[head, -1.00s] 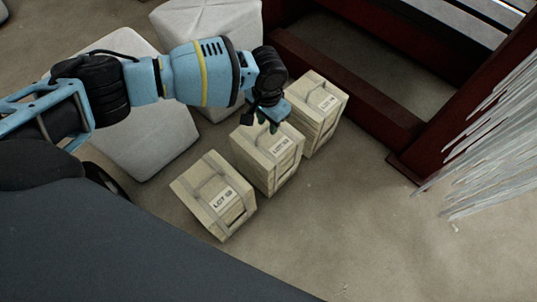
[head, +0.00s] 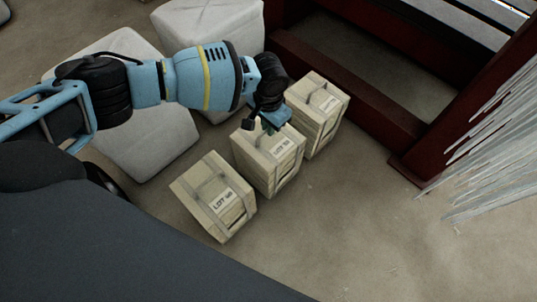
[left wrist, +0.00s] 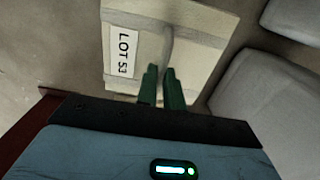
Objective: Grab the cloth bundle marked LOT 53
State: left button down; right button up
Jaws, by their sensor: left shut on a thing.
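The cloth bundle marked LOT 53 (head: 268,166) is the middle one of a row of three on the floor in the head view. It is a pale beige block with a strap and a white label. In the left wrist view the bundle (left wrist: 190,22) fills the upper middle, and its label reads LOT 53. My left gripper (head: 268,128) is at its top, and its green fingertips (left wrist: 159,77) are close together at the strap, shut on it. The exact contact is partly hidden. My right gripper is not in view.
A similar bundle (head: 208,190) lies nearer, and another (head: 313,98) stands close behind to the right. Large pale wrapped blocks (head: 143,140) stand to the left. A dark red frame (head: 375,115) and hanging clear strips (head: 495,150) are at right. Floor at lower right is clear.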

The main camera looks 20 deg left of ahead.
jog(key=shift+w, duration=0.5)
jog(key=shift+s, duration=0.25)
